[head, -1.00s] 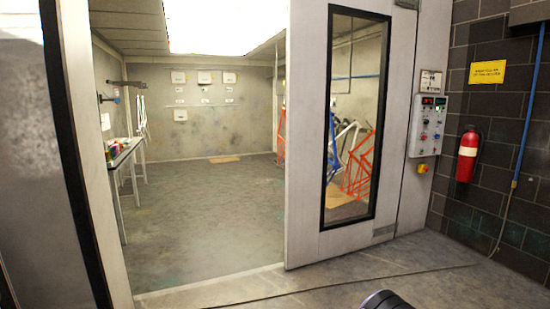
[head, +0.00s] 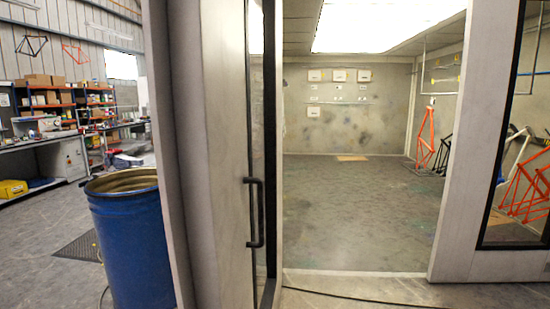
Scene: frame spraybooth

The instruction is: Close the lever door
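A pale grey door leaf (head: 222,150) stands open at the left side of the booth doorway, seen at a steep angle. It has a narrow dark-framed glass strip. A black upright handle (head: 256,212) is on its face, near the glass. No separate lever shows clearly. The doorway beside it is open, and the booth floor (head: 350,215) shows through. Neither gripper is in the head view.
A blue drum (head: 135,240) stands close to the door's left. A windowed panel (head: 465,150) borders the doorway on the right. Orange bike frames (head: 525,185) stand inside the booth. A dark cable (head: 350,298) lies across the floor before the threshold. Workbenches and shelves (head: 50,100) are far left.

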